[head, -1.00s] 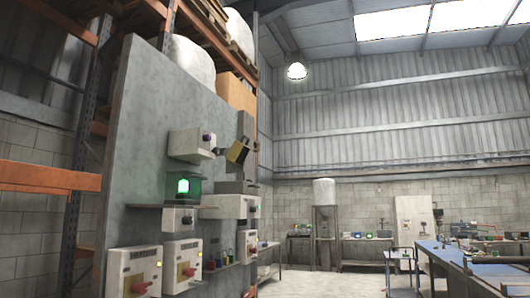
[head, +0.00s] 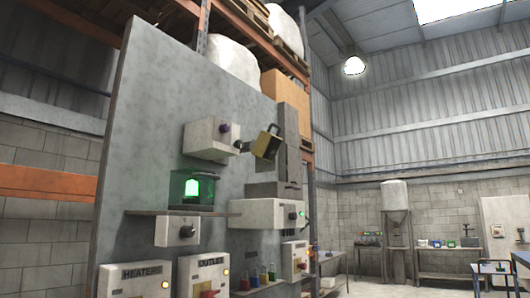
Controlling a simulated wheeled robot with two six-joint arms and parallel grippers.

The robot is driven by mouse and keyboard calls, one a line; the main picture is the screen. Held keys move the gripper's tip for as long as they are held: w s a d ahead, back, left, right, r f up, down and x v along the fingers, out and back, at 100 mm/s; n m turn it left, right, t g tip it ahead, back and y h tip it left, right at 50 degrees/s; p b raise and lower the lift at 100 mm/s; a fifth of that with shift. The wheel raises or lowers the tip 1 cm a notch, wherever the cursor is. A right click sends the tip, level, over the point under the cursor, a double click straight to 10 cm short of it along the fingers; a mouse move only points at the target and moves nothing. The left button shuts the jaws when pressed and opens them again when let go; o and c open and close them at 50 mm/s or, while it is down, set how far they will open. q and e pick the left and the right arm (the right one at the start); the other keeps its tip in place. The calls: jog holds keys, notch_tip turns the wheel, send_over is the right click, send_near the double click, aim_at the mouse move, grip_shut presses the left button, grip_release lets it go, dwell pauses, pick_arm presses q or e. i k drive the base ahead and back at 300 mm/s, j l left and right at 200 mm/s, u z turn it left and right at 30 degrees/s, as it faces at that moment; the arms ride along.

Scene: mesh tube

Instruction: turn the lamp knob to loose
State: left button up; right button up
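A grey panel (head: 150,100) carries several boxes with knobs. A lit green lamp (head: 192,188) glows inside a dark-framed clear case on a shelf. Below it is a pale box (head: 176,231) with a dark knob (head: 186,231). Higher up, a white box (head: 207,140) has a dark purple knob (head: 224,128) and a yellow-and-black tilted head (head: 267,142) beside it. No readable label shows which knob is the lamp knob, and the knob settings are too small to read. Neither gripper is in view.
Boxes labelled HEATERS (head: 134,279) and OUTLET (head: 204,275) sit low on the panel. Small coloured bottles (head: 263,274) stand on a ledge to their right. Orange racking (head: 50,181) stands behind the panel. Benches and a white tank (head: 396,196) are far right.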

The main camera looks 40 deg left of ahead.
aim_at(238, 144)
jog(key=i, duration=2)
jog(key=i+u, duration=0.3)
jog(key=i+l+u, duration=0.35)
jog(key=i, duration=0.15)
jog(key=i+l+u, duration=0.15)
jog(key=i+u, duration=0.15)
jog(key=i, duration=0.1)
